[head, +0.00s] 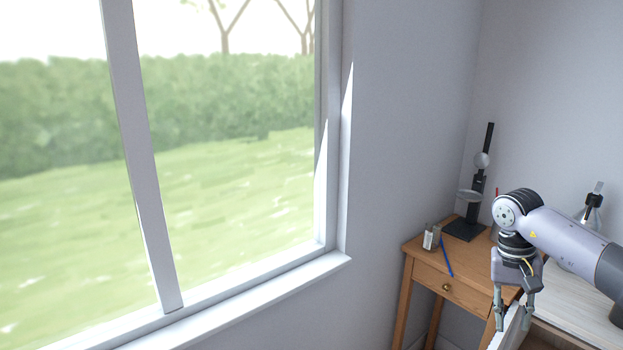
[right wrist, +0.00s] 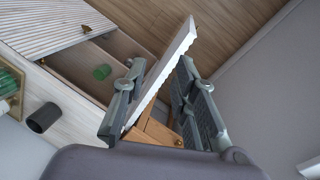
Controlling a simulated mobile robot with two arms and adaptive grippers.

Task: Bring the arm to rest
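My right arm comes in from the right in the head view, with its right gripper (head: 513,312) pointing down past the front right of the small wooden table. Its two fingers stand apart. In the right wrist view the right gripper (right wrist: 162,70) also shows open, with a pale panel edge (right wrist: 168,62) running between or just below the fingers, nearer the left one. I see no clear contact with it. My left arm and gripper are not in view.
The wooden table (head: 424,263) bears a dark stand (head: 470,213), a small box (head: 429,238) and a blue pen (head: 447,258). A pale worktop (head: 580,308) is at right. A dark cylinder (right wrist: 43,117) is nearby.

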